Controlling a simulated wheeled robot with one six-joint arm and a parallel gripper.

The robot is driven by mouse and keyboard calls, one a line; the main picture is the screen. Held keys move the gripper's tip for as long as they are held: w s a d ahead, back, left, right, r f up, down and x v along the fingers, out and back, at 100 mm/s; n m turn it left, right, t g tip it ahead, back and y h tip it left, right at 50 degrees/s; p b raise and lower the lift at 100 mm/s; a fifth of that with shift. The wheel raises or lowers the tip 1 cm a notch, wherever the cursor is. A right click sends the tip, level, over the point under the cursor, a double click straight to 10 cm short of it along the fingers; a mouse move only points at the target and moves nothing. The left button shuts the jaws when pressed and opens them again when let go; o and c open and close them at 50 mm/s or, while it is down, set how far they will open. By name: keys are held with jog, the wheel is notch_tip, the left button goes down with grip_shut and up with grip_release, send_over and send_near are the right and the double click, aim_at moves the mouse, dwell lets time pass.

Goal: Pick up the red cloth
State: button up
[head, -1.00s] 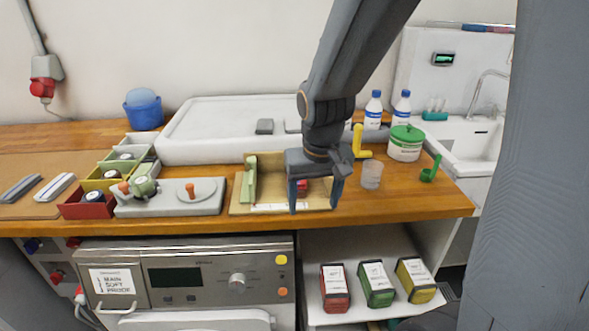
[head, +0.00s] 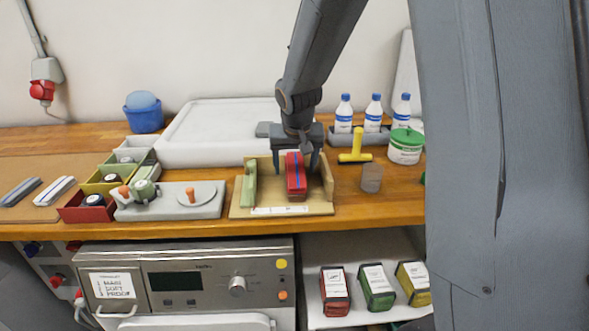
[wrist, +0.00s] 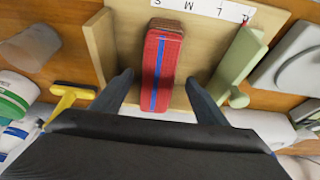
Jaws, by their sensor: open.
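The red cloth (head: 296,178) is a folded red block with a blue stripe lengthwise. It lies in the shallow wooden tray (head: 245,209) on the counter, and it also shows in the wrist view (wrist: 167,50). A brownish layer shows at its near end. My gripper (head: 299,170) is open at the cloth's far end. In the wrist view, its two fingers (wrist: 159,80) are on either side of the cloth, with gaps on both sides. I cannot tell the height of the fingertips over the tray.
A green block (head: 249,183) stands at the tray's left side, and a size-letter strip (head: 280,210) lies along its front. A clear cup (head: 371,178) and a yellow T-shaped tool (head: 356,152) are to the right. A grey fixture (head: 170,203) is to the left.

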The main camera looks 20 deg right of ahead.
jog(key=shift+x, duration=1)
jog(key=shift+c, duration=0.4)
jog(key=c, duration=1.2)
jog(key=shift+o, duration=0.2)
